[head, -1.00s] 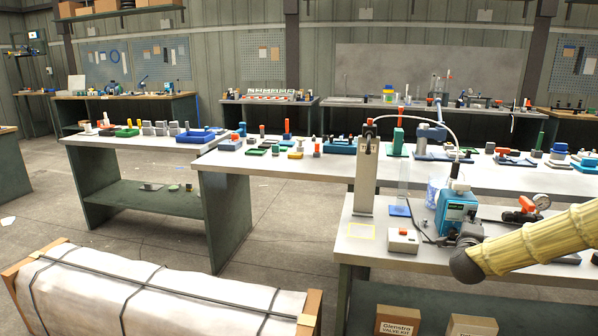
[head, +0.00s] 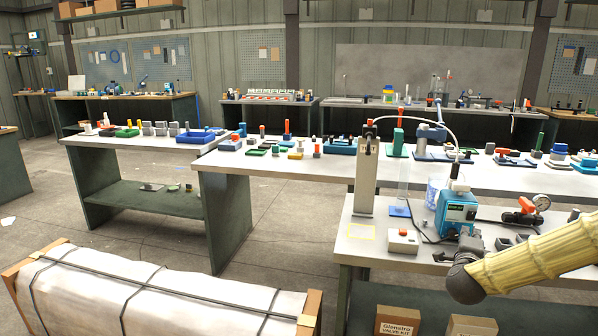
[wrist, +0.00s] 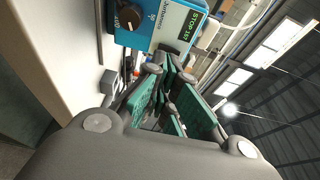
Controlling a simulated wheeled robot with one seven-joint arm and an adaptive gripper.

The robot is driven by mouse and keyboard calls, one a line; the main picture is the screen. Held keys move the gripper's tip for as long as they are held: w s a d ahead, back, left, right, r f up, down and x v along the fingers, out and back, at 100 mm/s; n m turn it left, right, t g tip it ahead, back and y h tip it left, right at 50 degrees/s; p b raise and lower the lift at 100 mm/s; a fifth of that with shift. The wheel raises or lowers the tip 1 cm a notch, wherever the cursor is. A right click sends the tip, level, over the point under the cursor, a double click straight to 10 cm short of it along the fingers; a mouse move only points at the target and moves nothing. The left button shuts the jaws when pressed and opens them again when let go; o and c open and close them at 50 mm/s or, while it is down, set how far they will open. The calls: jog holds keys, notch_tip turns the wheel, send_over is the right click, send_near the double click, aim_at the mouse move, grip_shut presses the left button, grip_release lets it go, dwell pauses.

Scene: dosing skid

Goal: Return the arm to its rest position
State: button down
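My arm (head: 530,258), in a tan ribbed sleeve with a dark rounded joint at its end, reaches in from the right edge of the head view, in front of the near bench. A blue dosing pump (head: 455,211) with a green-lit display stands on the near bench. It also shows in the wrist view (wrist: 160,25), at the top beyond the fingers.
A strapped wrapped crate (head: 150,290) lies at the lower left. Open floor (head: 150,228) lies behind it.

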dwell(0.3)
